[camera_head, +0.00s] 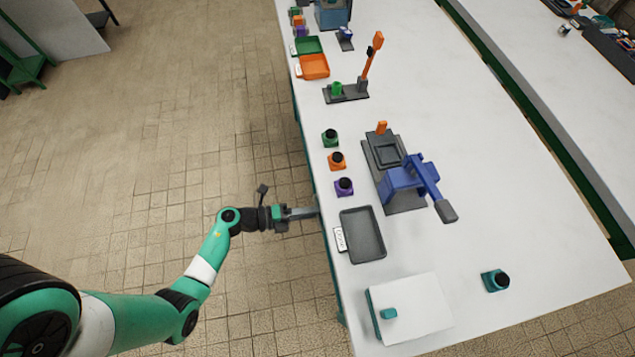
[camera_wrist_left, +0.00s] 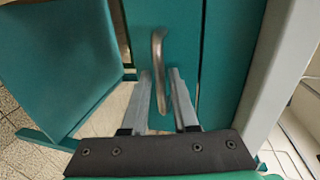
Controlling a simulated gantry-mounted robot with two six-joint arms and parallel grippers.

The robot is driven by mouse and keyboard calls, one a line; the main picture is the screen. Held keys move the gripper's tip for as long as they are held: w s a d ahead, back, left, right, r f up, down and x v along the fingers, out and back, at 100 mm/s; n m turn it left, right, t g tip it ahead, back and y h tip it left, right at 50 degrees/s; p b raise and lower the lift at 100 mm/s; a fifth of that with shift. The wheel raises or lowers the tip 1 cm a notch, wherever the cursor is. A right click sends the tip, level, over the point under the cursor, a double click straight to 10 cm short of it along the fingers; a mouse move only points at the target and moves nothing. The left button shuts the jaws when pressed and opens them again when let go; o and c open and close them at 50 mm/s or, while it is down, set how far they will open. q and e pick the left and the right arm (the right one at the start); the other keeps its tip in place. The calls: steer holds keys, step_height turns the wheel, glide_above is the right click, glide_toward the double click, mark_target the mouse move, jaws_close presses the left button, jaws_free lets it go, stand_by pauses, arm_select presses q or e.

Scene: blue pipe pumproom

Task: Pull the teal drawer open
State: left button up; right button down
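The teal drawer (camera_wrist_left: 170,20) shows in the left wrist view as a teal front with a curved metal handle (camera_wrist_left: 157,60) on it. In the head view its front is hidden below the bench edge. My left gripper (camera_head: 314,212) is at the bench's left edge, pointing at its side. In the left wrist view the left gripper (camera_wrist_left: 160,80) has its two fingers apart, with the handle between them in the picture. A gap shows on both sides of the handle; I cannot tell how deep the fingers reach around it. My right gripper is in neither view.
On the white bench (camera_head: 500,180) are a grey tray (camera_head: 362,234), a white box with a teal knob (camera_head: 410,307), a blue press (camera_head: 405,185) and several small coloured pieces. Another teal panel (camera_wrist_left: 60,60) stands left of the handle in the wrist view. The tiled floor (camera_head: 150,140) left of the bench is clear.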

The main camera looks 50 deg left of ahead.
arm_select(q)
steer(key=shift+w+d, duration=0.15)
steer(key=shift+w, duration=0.2)
jaws_close()
stand_by(1.2)
